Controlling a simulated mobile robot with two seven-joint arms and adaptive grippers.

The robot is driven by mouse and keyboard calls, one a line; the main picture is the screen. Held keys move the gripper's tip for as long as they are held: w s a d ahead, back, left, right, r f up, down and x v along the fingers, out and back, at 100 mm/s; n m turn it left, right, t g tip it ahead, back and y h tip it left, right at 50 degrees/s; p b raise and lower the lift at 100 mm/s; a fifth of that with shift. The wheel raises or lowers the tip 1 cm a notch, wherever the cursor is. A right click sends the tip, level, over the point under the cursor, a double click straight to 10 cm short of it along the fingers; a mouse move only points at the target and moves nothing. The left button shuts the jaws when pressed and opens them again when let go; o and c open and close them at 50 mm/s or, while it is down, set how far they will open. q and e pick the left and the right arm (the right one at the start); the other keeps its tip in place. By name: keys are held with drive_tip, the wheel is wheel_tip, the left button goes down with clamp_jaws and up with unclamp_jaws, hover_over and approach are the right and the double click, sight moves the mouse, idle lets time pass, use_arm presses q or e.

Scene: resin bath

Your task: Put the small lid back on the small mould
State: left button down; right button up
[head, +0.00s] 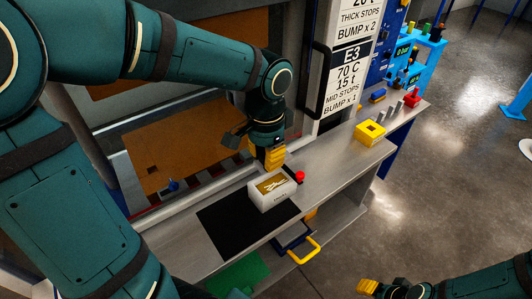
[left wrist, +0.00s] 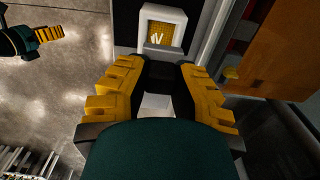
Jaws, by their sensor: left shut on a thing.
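The small mould (head: 272,197) is a white open-topped box with a gold inside and pale shapes in it. It stands on the bench at the edge of a black mat. It also shows at the top of the left wrist view (left wrist: 149,37). My left gripper (head: 272,160) points down just behind the mould. Its yellow fingers (left wrist: 160,75) stand apart around a pale thing (left wrist: 156,106), which seems to be the small lid; it is mostly hidden. My right gripper (head: 367,286) is low at the right, away from the bench; its jaw opening is unclear.
A red knob (head: 300,176) is close to the mould's right side. The black mat (head: 225,232) lies in front. Bare bench lies between. An open drawer with a yellow handle (head: 305,251) juts out below.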

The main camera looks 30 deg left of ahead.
sight(266, 188)
use_arm(q)
drive_tip(key=shift+f+b, duration=1.3)
drive_tip(key=shift+f, duration=0.3)
drive_tip(key=shift+f+b, duration=0.95)
drive_tip(key=shift+f, duration=0.35)
drive_tip(key=shift+f+b, duration=0.9)
drive_tip(key=shift+f, duration=0.35)
drive_tip(key=c, duration=0.9)
unclamp_jaws()
drive_tip(key=shift+o, duration=0.2)
